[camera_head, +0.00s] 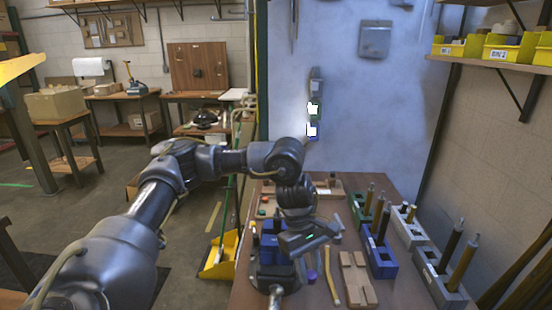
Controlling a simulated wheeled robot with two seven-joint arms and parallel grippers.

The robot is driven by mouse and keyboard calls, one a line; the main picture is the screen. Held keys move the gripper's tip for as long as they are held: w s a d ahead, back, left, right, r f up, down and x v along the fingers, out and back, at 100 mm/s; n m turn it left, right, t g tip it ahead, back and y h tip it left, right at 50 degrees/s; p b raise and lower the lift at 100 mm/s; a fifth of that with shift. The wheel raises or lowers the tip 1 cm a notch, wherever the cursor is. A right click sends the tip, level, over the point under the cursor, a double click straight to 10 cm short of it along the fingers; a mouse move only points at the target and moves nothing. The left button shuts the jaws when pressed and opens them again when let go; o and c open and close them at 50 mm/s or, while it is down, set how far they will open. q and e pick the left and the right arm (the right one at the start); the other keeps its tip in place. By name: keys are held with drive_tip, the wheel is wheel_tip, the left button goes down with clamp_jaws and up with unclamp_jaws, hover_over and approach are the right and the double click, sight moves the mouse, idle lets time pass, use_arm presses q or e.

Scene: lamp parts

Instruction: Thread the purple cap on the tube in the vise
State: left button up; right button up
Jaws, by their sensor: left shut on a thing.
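My left gripper (310,245) hangs over the workbench with its palm facing down, just right of the blue vise (268,272). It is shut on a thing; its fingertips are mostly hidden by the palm. A small purple cap (311,276) shows directly below the palm, beside the vise, and appears to be the thing held. The tube in the vise is not clearly visible, as my wrist and palm cover part of the vise's top. My right gripper is not in view.
Wooden blocks (356,280) and a yellow stick (331,278) lie right of the vise. Blue (379,260) and grey (437,283) holders with upright tubes stand along the right side. A wooden rack (330,190) is at the back.

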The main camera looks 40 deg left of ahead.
use_arm(q)
drive_tip(key=a+r+n+t+p, duration=0.1)
drive_tip(key=a+r+n+p, duration=0.2)
drive_tip(key=r, duration=0.3)
wheel_tip(320, 180, up, 12)
drive_tip(key=n+t+p, duration=0.3)
drive_tip(key=n+p, duration=0.6)
hover_over(277, 207)
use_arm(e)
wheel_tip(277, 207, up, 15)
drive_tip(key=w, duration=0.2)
use_arm(q)
drive_tip(key=shift+y, duration=0.4)
drive_tip(key=f+b, duration=0.5)
drive_tip(key=shift+s+a, duration=0.15)
drive_tip(key=shift+a, duration=0.2)
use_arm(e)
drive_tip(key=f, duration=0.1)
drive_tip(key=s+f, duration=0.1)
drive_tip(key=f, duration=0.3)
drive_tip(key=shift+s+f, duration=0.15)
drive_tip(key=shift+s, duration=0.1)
use_arm(q)
drive_tip(key=shift+f+b, duration=0.8)
drive_tip(key=shift+f, duration=0.4)
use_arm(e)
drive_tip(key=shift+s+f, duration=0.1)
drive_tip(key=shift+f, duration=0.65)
